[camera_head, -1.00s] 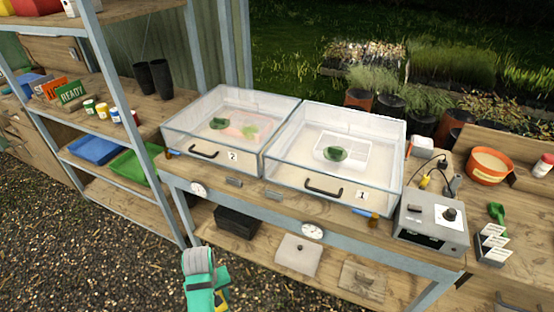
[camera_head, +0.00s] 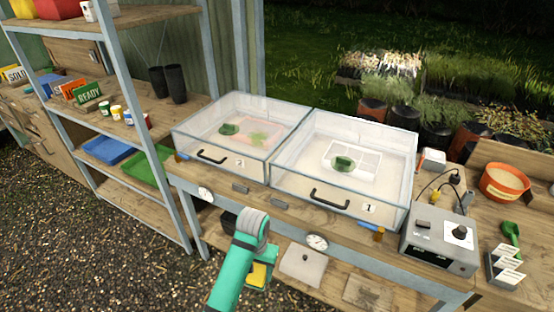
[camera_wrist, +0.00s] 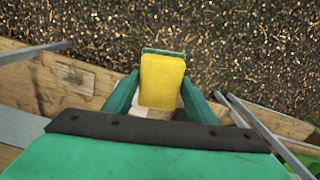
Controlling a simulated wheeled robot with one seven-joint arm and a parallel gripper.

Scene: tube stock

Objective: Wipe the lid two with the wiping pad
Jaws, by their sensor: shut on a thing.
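Lid two (camera_head: 235,124) is the clear cover of the left propagator box, marked 2, on the wooden bench. It is closed, and a pinkish tray and a green round thing show through it. My gripper (camera_wrist: 162,88) is shut on the yellow wiping pad (camera_wrist: 162,78), which sits between its two green fingers. In the head view the pad (camera_head: 258,274) shows low in front of the bench, below and apart from lid two. The fingertips are mostly hidden there by my arm.
The clear box marked 1 (camera_head: 345,160) stands close at the right of box two. A grey control box (camera_head: 439,246) is further right. A shelf rack (camera_head: 165,104) stands at the left. Gravel floor (camera_head: 110,250) lies in front of the bench.

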